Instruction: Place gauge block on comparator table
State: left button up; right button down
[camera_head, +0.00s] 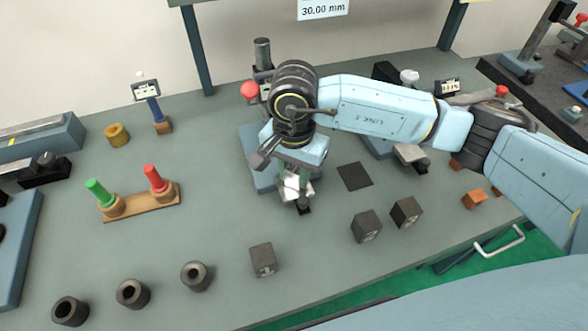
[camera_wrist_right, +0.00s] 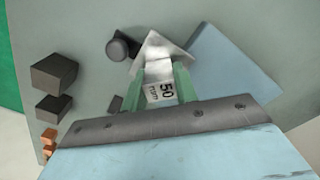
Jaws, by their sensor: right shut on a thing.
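My right gripper (camera_head: 296,180) reaches down from the upper right in the head view, over the front of a comparator with a blue base (camera_head: 256,165). In the right wrist view its green fingers (camera_wrist_right: 166,88) are shut on a pale gauge block (camera_wrist_right: 160,92) marked "50 mm". A light metal plate, seemingly the comparator table (camera_wrist_right: 160,48), lies just beyond the block. It also shows under the gripper in the head view (camera_head: 290,193). Whether the block touches it, I cannot tell. My arm hides much of the comparator. My left gripper is out of view.
Dark blocks (camera_head: 366,226) and rings (camera_head: 195,276) stand along the front. A dark square pad (camera_head: 355,176) lies right of the comparator. A wooden stand (camera_head: 142,203) holds green and red plugs. A sign (camera_head: 322,8) reads "30.00 mm".

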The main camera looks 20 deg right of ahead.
aim_at(294, 169)
jog(key=shift+f, duration=0.1)
jog(key=c, duration=1.1)
grip_release()
jog(key=shift+r, duration=0.25)
notch_tip(294, 169, up, 12)
jog(key=p, duration=0.5)
jog(key=shift+f, duration=0.1)
